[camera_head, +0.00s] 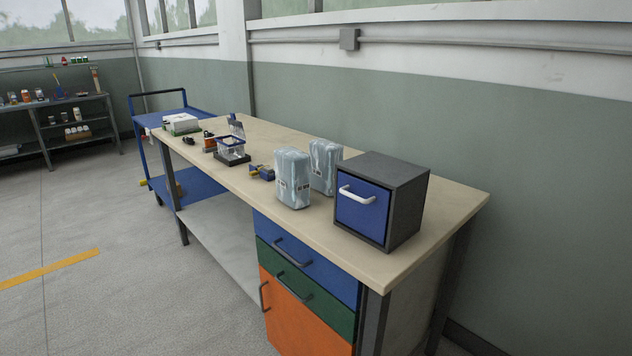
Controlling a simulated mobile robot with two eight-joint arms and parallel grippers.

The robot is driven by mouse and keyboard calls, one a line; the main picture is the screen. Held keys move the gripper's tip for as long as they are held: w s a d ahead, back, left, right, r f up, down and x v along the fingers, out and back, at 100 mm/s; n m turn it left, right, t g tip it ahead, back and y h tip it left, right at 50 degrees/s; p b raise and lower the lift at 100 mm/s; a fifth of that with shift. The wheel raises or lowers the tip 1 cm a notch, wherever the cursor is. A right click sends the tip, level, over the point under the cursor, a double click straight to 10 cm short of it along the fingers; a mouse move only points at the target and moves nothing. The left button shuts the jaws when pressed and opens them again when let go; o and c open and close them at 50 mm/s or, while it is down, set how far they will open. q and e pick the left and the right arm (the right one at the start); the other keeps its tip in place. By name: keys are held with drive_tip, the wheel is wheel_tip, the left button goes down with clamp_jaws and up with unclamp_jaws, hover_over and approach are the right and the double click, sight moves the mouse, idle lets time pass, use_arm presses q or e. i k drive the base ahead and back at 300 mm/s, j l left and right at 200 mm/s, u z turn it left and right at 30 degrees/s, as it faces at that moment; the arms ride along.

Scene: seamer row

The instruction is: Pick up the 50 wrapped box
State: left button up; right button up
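Two upright wrapped boxes stand on the workbench (400,260), pale blue-grey and shiny, each with a small dark label. The nearer wrapped box (293,170) is in front and to the left. The farther wrapped box (322,155) stands just behind it to the right and is partly hidden by it. The print on the labels is too small to read, so I cannot tell which one is marked 50. Neither of my grippers is in the camera_head view.
A dark grey cabinet with a blue drawer (362,214) stands right of the boxes. A blue-yellow tool (262,172), a blue-rimmed wire basket (231,147) and small items lie to the left. Floor in front is clear.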

sight(324, 153)
drive_tip(key=i+j+u, duration=0.8)
drive_tip(key=i+u, duration=0.15)
drive_tip(key=i, duration=0.4)
drive_tip(key=i+u, duration=0.35)
drive_tip(key=i, duration=0.4)
drive_tip(key=i+z, duration=0.15)
drive_tip(key=i, duration=0.35)
drive_tip(key=i+j+z, duration=0.2)
drive_tip(key=i, duration=0.25)
drive_tip(key=i+j+z, duration=0.15)
drive_tip(key=i, duration=0.35)
drive_tip(key=i+j+z, duration=0.25)
drive_tip(key=i+z, duration=0.15)
drive_tip(key=i+j+z, duration=0.35)
drive_tip(key=i+j, duration=0.1)
